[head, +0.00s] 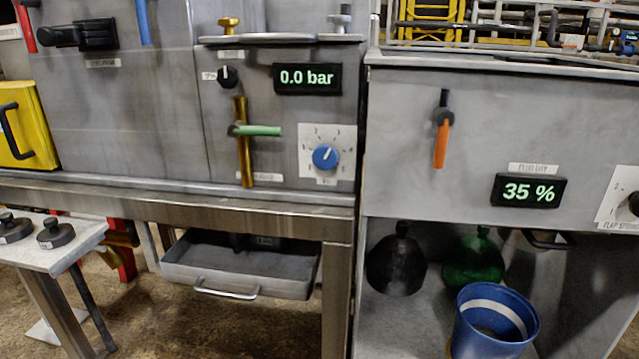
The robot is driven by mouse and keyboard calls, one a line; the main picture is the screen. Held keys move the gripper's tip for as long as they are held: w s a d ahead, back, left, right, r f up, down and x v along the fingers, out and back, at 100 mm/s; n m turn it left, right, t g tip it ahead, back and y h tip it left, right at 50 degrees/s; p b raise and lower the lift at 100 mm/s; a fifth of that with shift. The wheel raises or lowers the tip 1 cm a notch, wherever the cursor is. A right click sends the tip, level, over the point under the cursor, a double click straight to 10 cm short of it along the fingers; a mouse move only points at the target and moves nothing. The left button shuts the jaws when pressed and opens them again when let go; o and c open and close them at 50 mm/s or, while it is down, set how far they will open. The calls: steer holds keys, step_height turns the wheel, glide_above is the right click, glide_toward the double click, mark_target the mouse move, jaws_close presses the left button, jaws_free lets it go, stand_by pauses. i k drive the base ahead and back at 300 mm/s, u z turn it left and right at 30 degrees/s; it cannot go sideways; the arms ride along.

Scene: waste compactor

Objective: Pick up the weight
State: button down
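Two dark round weights with knobs on top rest on a small light-topped table at the lower left of the head view. One weight (55,235) sits nearer the table's right side. The other weight (14,229) is to its left, close to the picture's left edge. Both stand upright and apart from each other. My gripper is not in view, so I cannot see what it holds.
The small table (75,257) stands before the grey machine. A grey drawer tray (230,276) hangs under the machine's frame. A blue bucket (492,325), a black flask (396,265) and a green flask (474,262) are at lower right. Floor shows between table and drawer.

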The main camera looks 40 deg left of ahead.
mark_target(55, 236)
steer(key=z, duration=0.2)
steer(key=k, duration=1.6)
steer(key=u, duration=2.4)
